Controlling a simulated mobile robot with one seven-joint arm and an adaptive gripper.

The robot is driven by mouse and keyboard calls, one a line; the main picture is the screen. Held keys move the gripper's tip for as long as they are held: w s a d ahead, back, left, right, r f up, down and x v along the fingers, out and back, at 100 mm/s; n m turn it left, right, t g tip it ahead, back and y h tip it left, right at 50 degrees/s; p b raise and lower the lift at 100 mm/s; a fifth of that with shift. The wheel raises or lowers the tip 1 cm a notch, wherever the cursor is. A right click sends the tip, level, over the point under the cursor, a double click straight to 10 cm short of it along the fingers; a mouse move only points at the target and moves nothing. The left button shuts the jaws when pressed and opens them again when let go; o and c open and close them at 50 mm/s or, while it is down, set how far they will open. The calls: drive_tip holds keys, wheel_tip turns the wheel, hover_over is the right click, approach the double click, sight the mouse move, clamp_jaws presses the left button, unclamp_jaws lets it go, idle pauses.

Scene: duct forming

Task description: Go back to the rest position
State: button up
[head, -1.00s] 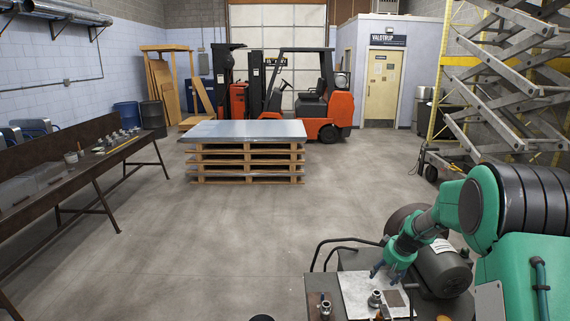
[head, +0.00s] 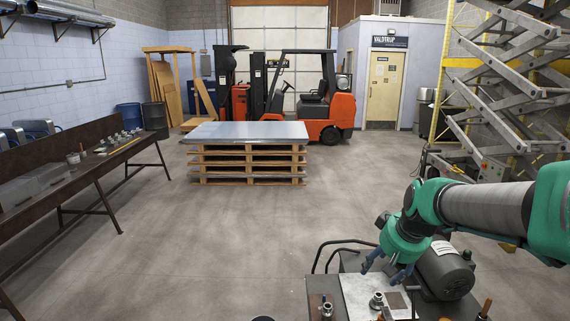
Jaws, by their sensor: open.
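My green arm comes in from the right edge and ends in my gripper (head: 387,272), whose blue-grey fingers point down and stand apart. Nothing shows between the fingers. The gripper is above the bench at the bottom right, over the back part of a pale metal plate (head: 362,294). A small metal fitting (head: 376,301) stands on the plate, in front of the gripper and apart from it. The lower edge of the bench is cut off by the frame.
A dark motor (head: 446,272) sits on the bench right of my gripper. A second fitting (head: 327,310) stands to the left. A long workbench (head: 82,178) lines the left wall. A pallet stack (head: 248,165) and an orange forklift (head: 335,107) stand farther back. Open floor lies between.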

drive_tip(key=s+a+r, duration=0.1)
drive_tip(key=s+a, duration=0.1)
drive_tip(key=s, duration=1.2)
drive_tip(key=s+a+r+m, duration=0.1)
drive_tip(key=s+a+r, duration=0.1)
drive_tip(key=s, duration=1.2)
drive_tip(key=shift+s+a+r+t+h, duration=0.15)
drive_tip(key=shift+s+a+t+h, duration=0.15)
drive_tip(key=shift+s+h, duration=0.1)
